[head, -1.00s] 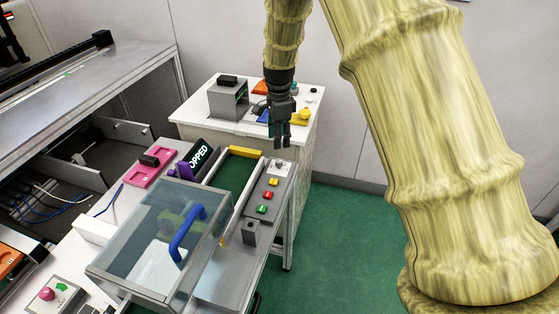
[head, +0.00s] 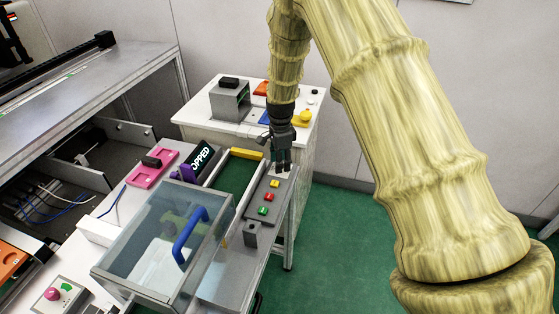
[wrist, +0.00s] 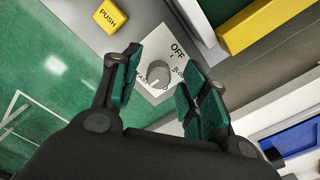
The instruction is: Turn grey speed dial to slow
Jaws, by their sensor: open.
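The grey speed dial (wrist: 159,74) is a round knob on a white plate (wrist: 172,58) in the wrist view. The plate reads OFF above the dial, part of SLOW to its right, and a partly hidden word, seemingly FAST, to its lower left. A pale mark on the knob faces the lower left. My gripper (wrist: 162,62) is open, with one finger on each side of the dial; I cannot tell whether they touch it. In the head view my gripper (head: 281,168) is over the far end of the grey control panel (head: 256,197) and hides the dial.
A yellow PUSH button (wrist: 110,16) sits near the dial. A yellow block (head: 246,154) and a clear-lidded box with a blue handle (head: 189,236) are to the left. Green floor lies open to the right.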

